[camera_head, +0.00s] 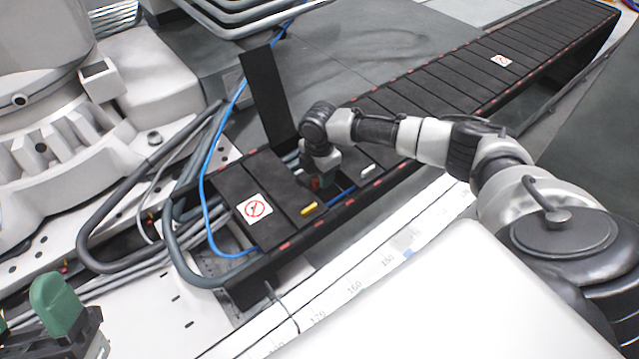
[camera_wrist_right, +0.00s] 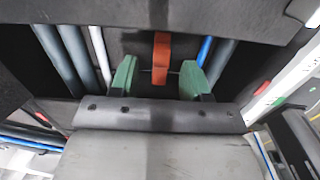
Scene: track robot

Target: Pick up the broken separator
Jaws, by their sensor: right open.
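The broken separator is the orange-red piece (camera_wrist_right: 161,58) inside the open section of the black cable track (camera_head: 290,225). Only a small red part of it (camera_head: 315,183) shows in the head view. My right gripper (camera_head: 325,182) reaches down into the opening. In the right wrist view its two green fingers (camera_wrist_right: 156,78) are apart, one on each side of the separator, with gaps between. My left gripper (camera_head: 56,308) shows at the lower left of the head view as a green finger, far from the track; its opening cannot be judged.
A raised black lid (camera_head: 268,98) stands beside the opening. Grey and blue cables (camera_wrist_right: 205,52) run through the track beside the separator. A yellow piece (camera_head: 309,209) and a white piece (camera_head: 368,168) lie on the track near the opening. A white machine (camera_head: 60,130) stands at left.

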